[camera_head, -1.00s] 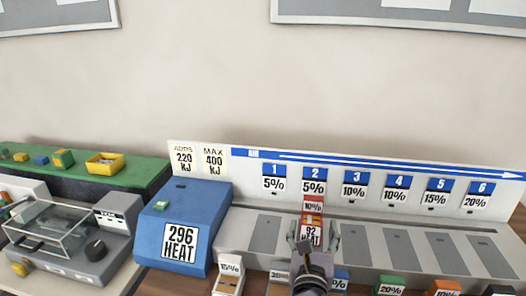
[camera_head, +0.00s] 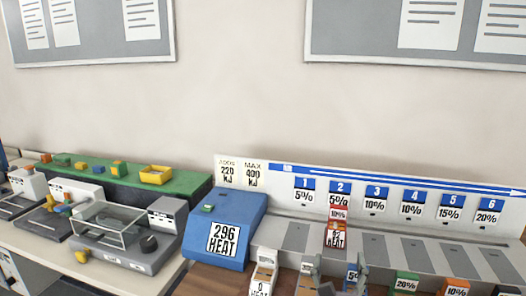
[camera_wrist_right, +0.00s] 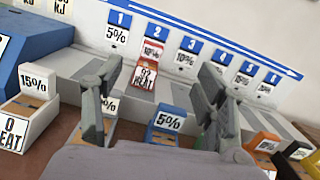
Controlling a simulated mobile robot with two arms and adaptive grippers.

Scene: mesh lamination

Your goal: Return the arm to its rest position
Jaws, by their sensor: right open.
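My right gripper (camera_head: 336,282) is at the bottom of the head view, its fingers apart with nothing between them. In the right wrist view (camera_wrist_right: 158,80) its two grey fingers also stand wide apart. A red block (camera_head: 336,232) marked 10% and 92 HEAT stands in the slot under sign 2 of the grey rack (camera_head: 428,254). It also shows in the right wrist view (camera_wrist_right: 144,76), beyond the fingers and clear of them. My left gripper is in neither view.
A blue console (camera_head: 222,212) marked 296 HEAT stands left of the rack. A row of labelled blocks, among them a white one (camera_head: 263,272), a blue one (camera_wrist_right: 168,124) and a green one (camera_head: 405,284), lies in front, close to the gripper. A clear-lidded machine (camera_head: 128,250) is farther left.

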